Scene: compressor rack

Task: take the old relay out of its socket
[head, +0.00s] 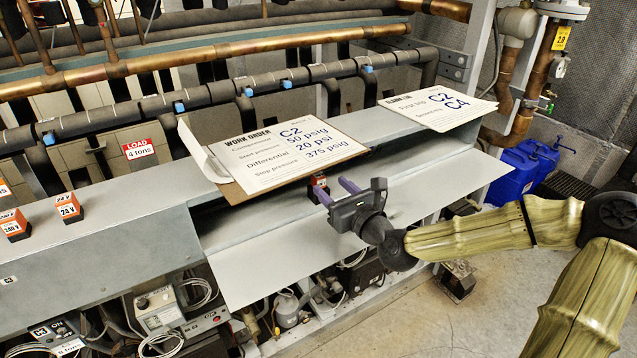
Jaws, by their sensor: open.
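A small dark block with a red and white label (319,181), which looks like the old relay, sits in the recess under the work order board. Its lower part and any socket under it are hidden by my gripper and the shadow. My gripper (335,187) is open and empty, with its two purple fingers pointing toward the block. The left finger overlaps the block's lower edge in the head view; I cannot tell whether they touch. Two orange-topped relays stand on the left of the grey cabinet top, one marked 24 V (69,207) and one marked 240 V (13,226).
The work order board (285,152) lies tilted above the recess, close to my gripper. A second sign (437,106) lies to its right. A grey panel (250,261) slopes out below. Copper and black pipes run behind.

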